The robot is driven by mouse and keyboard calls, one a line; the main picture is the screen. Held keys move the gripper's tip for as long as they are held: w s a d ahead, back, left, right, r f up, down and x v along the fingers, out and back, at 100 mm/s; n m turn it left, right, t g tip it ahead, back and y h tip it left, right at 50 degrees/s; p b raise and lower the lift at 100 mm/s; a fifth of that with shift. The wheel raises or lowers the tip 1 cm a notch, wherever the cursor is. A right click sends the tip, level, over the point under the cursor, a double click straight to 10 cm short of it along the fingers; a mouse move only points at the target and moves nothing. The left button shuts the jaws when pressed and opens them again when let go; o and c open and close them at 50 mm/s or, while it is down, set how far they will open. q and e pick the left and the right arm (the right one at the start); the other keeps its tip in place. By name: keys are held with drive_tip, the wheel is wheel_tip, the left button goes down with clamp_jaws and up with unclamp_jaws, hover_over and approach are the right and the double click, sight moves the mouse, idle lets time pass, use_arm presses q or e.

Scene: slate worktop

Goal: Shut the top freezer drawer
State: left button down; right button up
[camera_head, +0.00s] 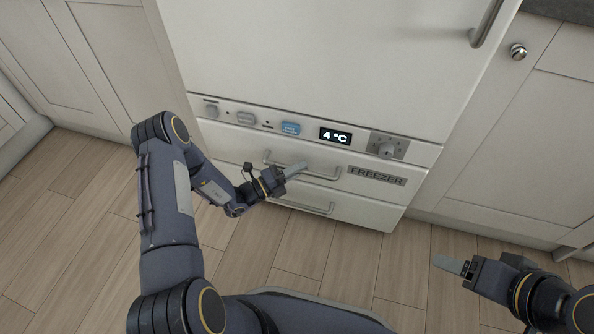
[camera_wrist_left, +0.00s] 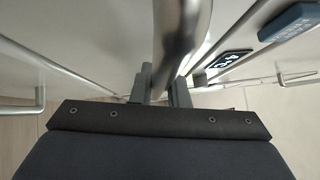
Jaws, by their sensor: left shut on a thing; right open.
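The top freezer drawer (camera_head: 230,140) is a white front with a FREEZER label and a grey bar handle (camera_head: 325,176), below the control strip of the white fridge. No wide gap shows above its front; I cannot tell whether it is fully flush. My left gripper (camera_head: 293,170) is at this handle. In the left wrist view the metal bar (camera_wrist_left: 180,35) runs down between the two fingers of my left gripper (camera_wrist_left: 160,88), which is shut on it. My right gripper (camera_head: 450,265) is open and empty, over the floor at the lower right.
A lower drawer with its own handle (camera_head: 308,207) lies beneath. Cabinets (camera_head: 530,150) flank the fridge on both sides. The wooden floor (camera_head: 335,260) in front is clear.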

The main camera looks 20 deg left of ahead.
use_arm(q)
drive_tip(key=shift+w+a+r, duration=0.1)
drive_tip(key=shift+w, duration=0.15)
drive_tip(key=c, duration=1.4)
unclamp_jaws()
drive_tip(key=p+v, duration=0.2)
drive_tip(key=v, duration=0.5)
drive_tip(key=shift+s+a, duration=0.2)
drive_tip(key=shift+s, duration=0.1)
